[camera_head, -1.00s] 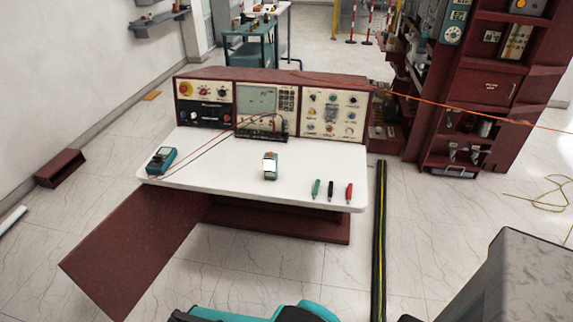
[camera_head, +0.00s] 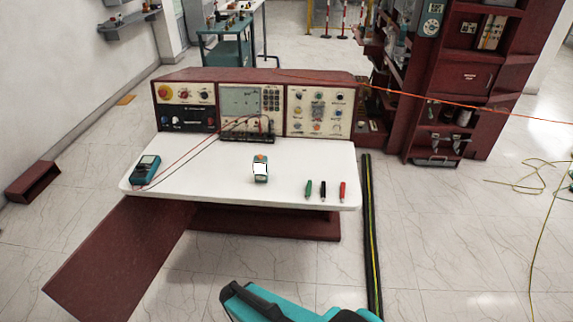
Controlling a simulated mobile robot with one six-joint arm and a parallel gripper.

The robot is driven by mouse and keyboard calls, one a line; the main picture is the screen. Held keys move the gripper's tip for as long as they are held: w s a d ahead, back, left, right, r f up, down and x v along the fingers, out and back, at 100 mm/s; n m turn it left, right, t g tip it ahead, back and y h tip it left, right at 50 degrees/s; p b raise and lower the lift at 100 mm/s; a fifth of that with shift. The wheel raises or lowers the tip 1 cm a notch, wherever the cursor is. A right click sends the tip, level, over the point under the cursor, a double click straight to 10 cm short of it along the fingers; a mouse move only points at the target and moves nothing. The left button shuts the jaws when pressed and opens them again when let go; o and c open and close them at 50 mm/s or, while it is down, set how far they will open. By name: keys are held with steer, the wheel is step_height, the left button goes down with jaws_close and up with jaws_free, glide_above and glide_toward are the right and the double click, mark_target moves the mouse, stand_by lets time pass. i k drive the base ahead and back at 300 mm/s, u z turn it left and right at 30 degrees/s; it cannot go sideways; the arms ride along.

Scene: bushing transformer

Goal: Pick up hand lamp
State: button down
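A small teal device with a white face and an orange top (camera_head: 260,169) stands upright near the middle of the white tabletop. It looks most like the hand lamp, but it is too small to be sure. Nothing touches it. My gripper's fingers do not show in this view. A teal and black part, which may belong to my arm, shows at the bottom edge, well in front of the table and apart from the device.
The white tabletop (camera_head: 225,190) joins a red instrument console (camera_head: 255,105). A teal meter (camera_head: 146,168) with leads lies left; green, black and red probes (camera_head: 323,190) lie right. A yellow-black floor strip (camera_head: 371,235) and red shelving (camera_head: 465,85) are further right. An orange cable crosses above.

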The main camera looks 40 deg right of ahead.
mark_target(260, 170)
steer(key=z, duration=0.85)
steer(key=k, duration=1)
steer(key=u, duration=0.05)
steer(key=i, duration=0.8)
steer(key=z, duration=0.05)
